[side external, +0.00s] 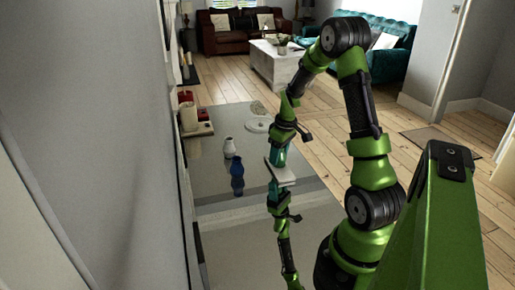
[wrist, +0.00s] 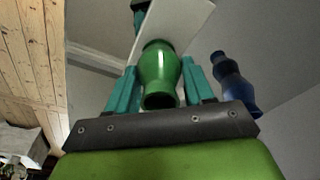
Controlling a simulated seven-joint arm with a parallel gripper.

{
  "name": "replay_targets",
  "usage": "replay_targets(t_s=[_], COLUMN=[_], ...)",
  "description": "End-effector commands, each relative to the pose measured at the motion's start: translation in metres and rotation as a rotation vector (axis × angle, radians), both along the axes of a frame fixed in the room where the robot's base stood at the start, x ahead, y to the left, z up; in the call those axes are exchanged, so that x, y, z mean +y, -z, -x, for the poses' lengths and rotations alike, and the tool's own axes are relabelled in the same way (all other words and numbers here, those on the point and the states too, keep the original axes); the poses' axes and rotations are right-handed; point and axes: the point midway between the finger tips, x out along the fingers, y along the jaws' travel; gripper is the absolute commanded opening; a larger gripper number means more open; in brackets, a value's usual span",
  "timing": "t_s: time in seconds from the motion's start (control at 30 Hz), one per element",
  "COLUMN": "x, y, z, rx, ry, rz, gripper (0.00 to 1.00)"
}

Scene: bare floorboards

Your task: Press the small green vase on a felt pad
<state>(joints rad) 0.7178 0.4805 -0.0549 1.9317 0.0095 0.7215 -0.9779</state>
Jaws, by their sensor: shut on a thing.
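My gripper (side external: 277,156) points down above a small pale square pad (side external: 284,174) in the side view. In the wrist view my gripper's teal fingers (wrist: 159,68) are shut on the small green vase (wrist: 160,62), one on each side of its rounded body. The vase's rim end faces the wrist camera, and its far end is at the white pad (wrist: 187,17). I cannot tell whether it touches or presses the pad. In the side view my fingers mostly hide the vase.
A blue vase (side external: 237,170) and a white vase (side external: 230,147) stand left of my gripper; the blue one also shows in the wrist view (wrist: 232,82). A round white plate (side external: 258,125) lies behind. Red candles (side external: 188,117) stand near the left wall. The grey surface is reflective.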

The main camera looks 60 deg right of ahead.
Motion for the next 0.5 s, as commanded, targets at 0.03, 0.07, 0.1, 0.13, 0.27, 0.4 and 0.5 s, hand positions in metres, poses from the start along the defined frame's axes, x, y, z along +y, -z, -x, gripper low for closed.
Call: replay_targets(t_s=[0.03,0.07,0.1,0.13,0.27,0.4,0.5], x=[-0.001,-0.001,-0.001,-0.001,-0.001,-0.001,-0.001], y=[-0.006,-0.008,-0.012,-0.015,-0.025,-0.036,-0.045], z=[-0.001,-0.001,-0.001,-0.001,-0.001,-0.001,-0.001], rx=[-0.003,-0.003,-0.004,-0.004,-0.004,-0.004,-0.005], ry=[-0.001,-0.001,-0.002,-0.001,-0.001,-0.001,0.0], rz=[0.002,0.003,0.004,0.004,0.004,0.004,0.004], gripper=[0.15,0.15,0.15,0.15,0.15,0.15,0.15])
